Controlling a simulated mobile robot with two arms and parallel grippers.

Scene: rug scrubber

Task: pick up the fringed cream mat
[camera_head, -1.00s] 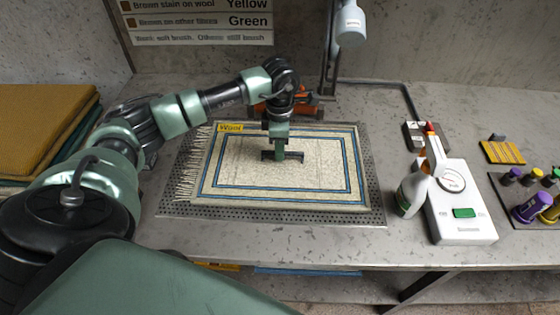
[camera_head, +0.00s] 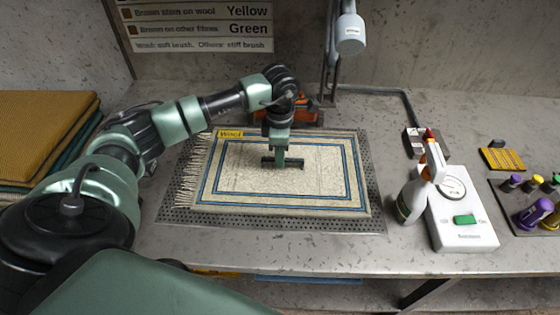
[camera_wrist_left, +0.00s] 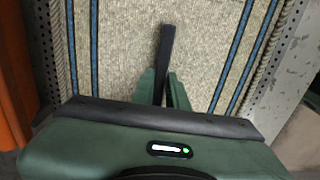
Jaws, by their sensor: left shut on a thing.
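The fringed cream mat (camera_head: 240,150) lies flat on a perforated grey tray. It has blue border lines, a pale fringe at its left end and a yellow "Wool" tag (camera_head: 230,133) at its far left corner. My left gripper (camera_head: 280,160) points down over the middle of the mat. It is shut on a dark bar (camera_wrist_left: 166,52) that lies along the mat's length. I cannot tell whether the bar is fixed to the mat. The mat's weave (camera_wrist_left: 120,50) fills much of the left wrist view. My right gripper is not in view.
The perforated tray (camera_head: 300,224) shows around the mat. A white device with a dial (camera_head: 460,205) and a spray bottle (camera_head: 411,200) stand to the right. An orange thing (camera_head: 305,110) sits behind the mat. Folded rugs (camera_head: 45,120) are at the left. A lamp (camera_head: 350,33) hangs above.

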